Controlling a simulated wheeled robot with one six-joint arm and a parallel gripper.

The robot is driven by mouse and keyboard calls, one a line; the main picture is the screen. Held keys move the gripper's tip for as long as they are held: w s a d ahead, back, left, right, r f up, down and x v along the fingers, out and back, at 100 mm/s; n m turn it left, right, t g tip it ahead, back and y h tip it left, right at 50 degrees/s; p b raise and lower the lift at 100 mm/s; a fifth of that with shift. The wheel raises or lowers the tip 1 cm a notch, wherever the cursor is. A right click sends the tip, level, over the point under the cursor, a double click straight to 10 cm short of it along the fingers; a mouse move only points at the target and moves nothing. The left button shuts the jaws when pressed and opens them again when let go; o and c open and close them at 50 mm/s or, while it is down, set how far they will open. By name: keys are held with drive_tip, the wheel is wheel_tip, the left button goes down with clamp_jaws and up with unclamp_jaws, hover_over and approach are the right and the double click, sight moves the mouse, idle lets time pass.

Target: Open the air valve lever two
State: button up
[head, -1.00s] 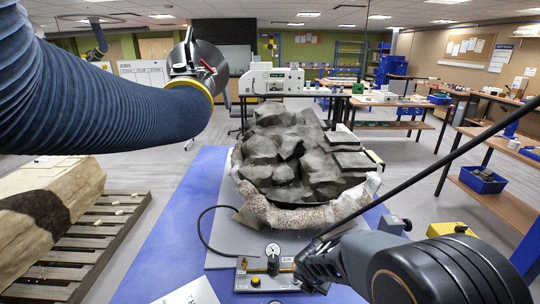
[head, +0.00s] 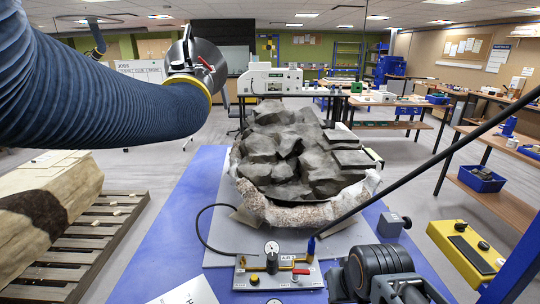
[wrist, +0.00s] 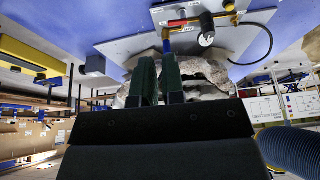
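The air panel (head: 245,282) lies at the bottom centre of the head view, with a brass manifold and a round gauge (head: 272,248). Beside an "AIR 2" label, a red-handled lever (head: 301,271) lies roughly sideways along the panel. In the wrist view, the red lever (wrist: 177,22) and gauge (wrist: 207,38) appear near the top, beyond my fingertips. My gripper (wrist: 158,58) shows two dark green fingers with a narrow gap and nothing seen between them. A blue upright piece (head: 311,245) stands by the lever. In the head view, my arm hides the fingertips.
A rock-filled plaster jacket (head: 290,213) sits behind the panel. A black hose (head: 200,225) curves left of it. A grey box (head: 394,224) and yellow box (head: 465,252) stand right. A pallet (head: 100,235) is left. A thin dark rod (head: 430,165) slants above the right side.

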drive_tip(key=shift+o, duration=0.8)
drive_tip(key=shift+d+r, duration=0.1)
drive_tip(key=shift+r, duration=0.05)
drive_tip(key=shift+o, duration=0.7)
drive_tip(key=o, duration=0.5)
drive_tip(key=shift+g, duration=0.7)
drive_tip(key=x, duration=0.1)
drive_tip(key=b+x, duration=0.1)
drive_tip(key=x, duration=0.1)
drive_tip(key=w+b+x, duration=0.1)
drive_tip(key=x, duration=0.1)
drive_tip(key=shift+a, duration=0.25)
drive_tip(key=shift+c, duration=0.2)
drive_tip(key=o, duration=0.8)
drive_tip(key=w+f+g+b, duration=0.1)
drive_tip(key=w+f, duration=0.1)
drive_tip(key=w, duration=0.3)
drive_tip(key=w+a+f+g+b, duration=0.1)
drive_tip(key=w+f, duration=0.1)
drive_tip(key=w, duration=0.3)
drive_tip(key=w+a+f+g+b, duration=0.1)
drive_tip(key=w+f, duration=0.2)
drive_tip(key=w, duration=0.2)
drive_tip(key=shift+a, duration=0.25)
drive_tip(key=shift+c, duration=0.2)
drive_tip(key=r+m, duration=0.1)
hover_over(301, 271)
wheel_tip(301, 271, down, 13)
drive_tip(key=shift+f+p, duration=0.15)
drive_tip(key=shift+p, duration=0.25)
